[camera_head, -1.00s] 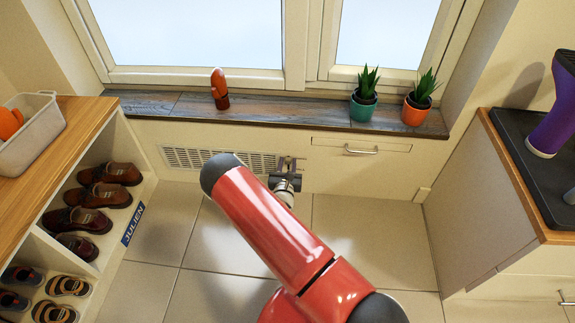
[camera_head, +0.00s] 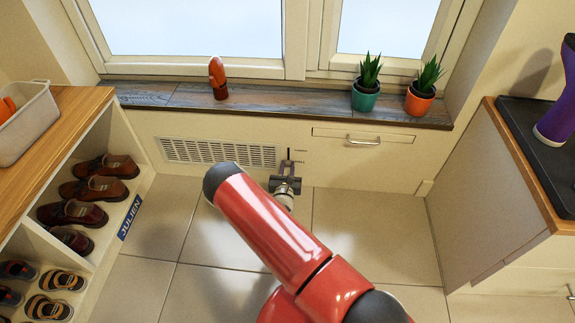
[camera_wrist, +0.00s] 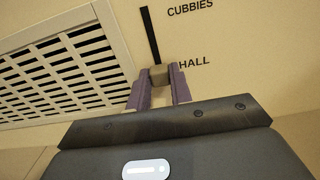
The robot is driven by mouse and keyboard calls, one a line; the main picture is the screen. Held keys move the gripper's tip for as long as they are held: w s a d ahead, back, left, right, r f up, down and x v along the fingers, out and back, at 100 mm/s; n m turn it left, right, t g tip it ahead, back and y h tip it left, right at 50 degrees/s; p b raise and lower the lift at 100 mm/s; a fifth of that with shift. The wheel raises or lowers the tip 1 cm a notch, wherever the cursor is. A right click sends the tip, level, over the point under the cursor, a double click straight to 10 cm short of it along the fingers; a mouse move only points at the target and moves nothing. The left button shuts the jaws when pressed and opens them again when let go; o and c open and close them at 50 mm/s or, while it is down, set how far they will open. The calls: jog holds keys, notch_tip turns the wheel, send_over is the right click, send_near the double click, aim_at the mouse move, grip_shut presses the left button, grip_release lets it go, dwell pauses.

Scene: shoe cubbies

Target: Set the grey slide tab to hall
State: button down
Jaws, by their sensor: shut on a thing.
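The grey slide tab (camera_wrist: 159,75) shows in the wrist view at the lower end of a dark vertical slot (camera_wrist: 149,35). The word HALL (camera_wrist: 194,62) is printed to the right of the tab, about level with it or slightly higher. The word CUBBIES (camera_wrist: 190,9) is printed near the slot's upper end. My gripper (camera_wrist: 158,88) is shut on the tab, one finger on each side. In the head view my gripper (camera_head: 288,168) is at the panel under the window sill, and the tab is too small to make out there.
A vent grille (camera_head: 218,152) is just left of the slot, and a drawer with a handle (camera_head: 362,140) is to the right. The sill (camera_head: 290,112) above holds two potted plants (camera_head: 366,95). A shoe cubby (camera_head: 110,125) stands left, a counter (camera_head: 520,165) right. Tiled floor is clear.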

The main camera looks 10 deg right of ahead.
jog(key=shift+f, duration=0.2)
jog(key=c, duration=1.5)
grip_release()
jog(key=shift+s, duration=0.1)
jog(key=p+v, duration=0.1)
jog(key=v, duration=0.6)
jog(key=shift+s+a, duration=0.15)
jog(key=shift+s, duration=0.2)
jog(key=shift+r, duration=0.15)
